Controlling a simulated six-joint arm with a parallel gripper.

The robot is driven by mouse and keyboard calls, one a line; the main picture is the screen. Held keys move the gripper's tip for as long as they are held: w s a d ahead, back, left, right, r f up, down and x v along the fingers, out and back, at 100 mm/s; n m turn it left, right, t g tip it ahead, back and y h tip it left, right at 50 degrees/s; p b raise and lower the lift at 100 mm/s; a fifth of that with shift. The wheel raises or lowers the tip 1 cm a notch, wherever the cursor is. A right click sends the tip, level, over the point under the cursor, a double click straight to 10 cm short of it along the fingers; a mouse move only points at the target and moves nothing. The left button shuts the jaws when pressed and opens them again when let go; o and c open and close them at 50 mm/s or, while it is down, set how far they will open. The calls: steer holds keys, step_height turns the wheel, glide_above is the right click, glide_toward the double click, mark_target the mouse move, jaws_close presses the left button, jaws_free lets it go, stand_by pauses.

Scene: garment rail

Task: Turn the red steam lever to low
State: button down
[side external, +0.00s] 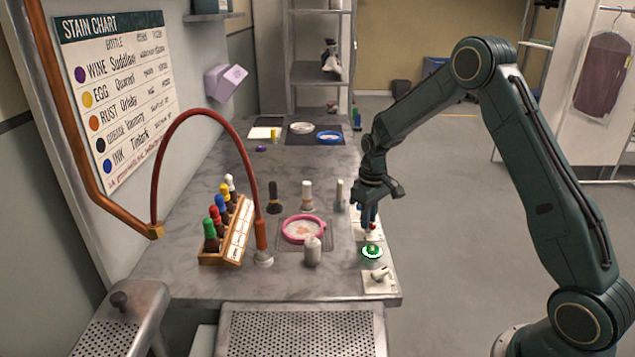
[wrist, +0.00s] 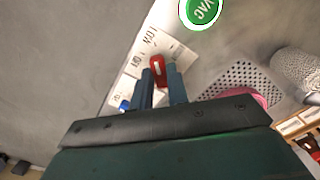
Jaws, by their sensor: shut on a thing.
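The red steam lever (wrist: 158,68) stands on a white label plate (wrist: 172,52) in the wrist view. The plate carries dark printed words, too small and turned for me to read surely. My gripper (wrist: 161,85) has its two blue-grey fingers on either side of the lever, shut on it. In the side view my gripper (side external: 369,214) reaches down over the plate near the counter's right edge. Only a bit of red lever (side external: 372,226) shows there; the fingers hide most of it. I cannot tell which mark the lever points to.
A green VAC button (side external: 372,250) sits just in front of the plate; it also shows in the wrist view (wrist: 201,10). A white-handled fixture (side external: 380,275) is nearer.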

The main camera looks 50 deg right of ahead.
stand_by(0.4)
steer(key=c, duration=1.4)
jaws_free()
steer(key=shift+o, duration=0.2)
steer(key=shift+r, duration=0.1)
step_height(320, 180, up, 14)
